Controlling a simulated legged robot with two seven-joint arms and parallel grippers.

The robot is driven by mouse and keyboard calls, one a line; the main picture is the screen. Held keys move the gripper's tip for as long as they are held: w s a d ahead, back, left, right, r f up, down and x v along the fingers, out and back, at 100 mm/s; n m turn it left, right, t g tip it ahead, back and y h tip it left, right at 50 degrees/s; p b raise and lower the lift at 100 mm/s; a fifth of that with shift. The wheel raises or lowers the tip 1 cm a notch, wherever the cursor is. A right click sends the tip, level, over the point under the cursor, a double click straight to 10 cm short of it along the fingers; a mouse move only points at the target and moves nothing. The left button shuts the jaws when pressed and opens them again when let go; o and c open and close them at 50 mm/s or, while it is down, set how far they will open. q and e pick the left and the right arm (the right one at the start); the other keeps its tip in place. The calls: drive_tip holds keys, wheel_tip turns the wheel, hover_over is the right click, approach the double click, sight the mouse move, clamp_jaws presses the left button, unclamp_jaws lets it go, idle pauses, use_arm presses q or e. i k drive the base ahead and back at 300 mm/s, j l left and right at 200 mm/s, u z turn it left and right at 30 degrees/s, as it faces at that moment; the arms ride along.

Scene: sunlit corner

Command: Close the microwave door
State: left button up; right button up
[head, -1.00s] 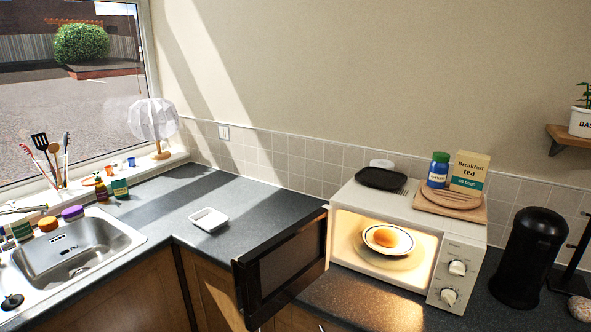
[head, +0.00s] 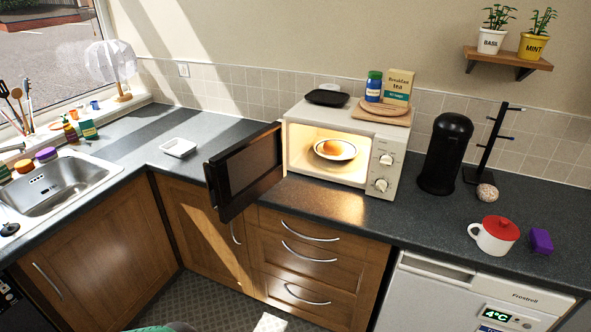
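The cream microwave (head: 338,185) stands on the dark counter in the corner area, its inside lit. Its dark door (head: 245,172) is wide open, swung out to the left and jutting past the counter's front edge. Inside the microwave, a round orange-brown food item (head: 331,146) sits in a white dish (head: 347,153). Neither of my grippers shows in the head view.
A black pan (head: 327,97), a blue jar (head: 373,86) and a tea box (head: 397,87) stand on top of the microwave. A white tray (head: 178,147) lies left of the door.

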sight(236, 176)
drive_tip(key=i+j+z, duration=0.1)
drive_tip(key=j+z, duration=0.3)
drive_tip(key=i+j+z, duration=0.1)
drive_tip(key=z, duration=0.3)
drive_tip(key=j+z, duration=0.85)
drive_tip(key=l, duration=0.1)
